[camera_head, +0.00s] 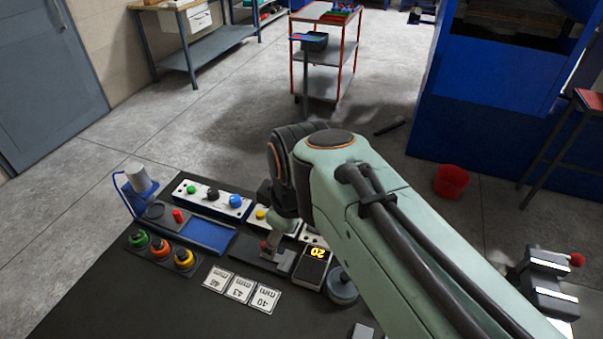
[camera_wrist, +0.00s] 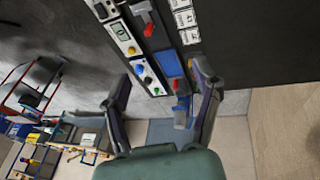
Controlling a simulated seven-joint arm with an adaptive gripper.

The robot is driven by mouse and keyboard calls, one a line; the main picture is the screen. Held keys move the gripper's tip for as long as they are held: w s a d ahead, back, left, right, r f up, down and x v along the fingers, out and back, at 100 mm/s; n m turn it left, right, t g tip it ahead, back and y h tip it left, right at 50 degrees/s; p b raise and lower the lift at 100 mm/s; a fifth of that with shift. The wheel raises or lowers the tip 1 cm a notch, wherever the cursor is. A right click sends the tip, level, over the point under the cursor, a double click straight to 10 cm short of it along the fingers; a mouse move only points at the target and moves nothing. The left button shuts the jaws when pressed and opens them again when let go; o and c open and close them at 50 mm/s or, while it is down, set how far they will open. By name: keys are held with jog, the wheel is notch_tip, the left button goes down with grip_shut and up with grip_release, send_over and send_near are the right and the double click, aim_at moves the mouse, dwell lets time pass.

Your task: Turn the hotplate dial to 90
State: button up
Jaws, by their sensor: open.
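A small black box with a lit yellow display (camera_head: 317,252) stands on the dark bench in the head view. I cannot tell for sure which of these is the hotplate, and I see no dial clearly. My gripper (camera_wrist: 162,100) is open and empty in the wrist view, its two dark fingers well apart above the bench and touching nothing. In the head view my arm hides most of the gripper.
A white button panel (camera_head: 212,197), a blue tray (camera_head: 208,236), a box of coloured knobs (camera_head: 160,250) and white number cards (camera_head: 240,290) crowd the bench. A grey device with a red part (camera_wrist: 148,25) shows in the wrist view. The front left bench is clear.

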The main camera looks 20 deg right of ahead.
jog(key=w+d+f+h, duration=0.1)
jog(key=w+d+f, duration=0.2)
jog(key=w+d, duration=0.35)
jog(key=w+d+f, duration=0.4)
jog(key=w, duration=0.5)
jog(key=d+f+g, duration=0.1)
jog(key=d+f, duration=0.1)
jog(key=f, duration=0.3)
jog(key=s+d+f+g, duration=0.1)
jog(key=d+f, duration=0.2)
jog(key=f, duration=0.2)
jog(key=s+d+f+m+g, duration=0.1)
jog(key=d+f, duration=0.2)
jog(key=f, duration=0.2)
jog(key=shift+d, duration=0.15)
jog(key=shift+s+d+f, duration=0.1)
jog(key=shift+f, duration=0.25)
jog(key=shift+y, duration=0.3)
notch_tip(320, 180, down, 6)
jog(key=shift+d+r, duration=0.15)
jog(key=shift+r, duration=0.05)
grip_shut()
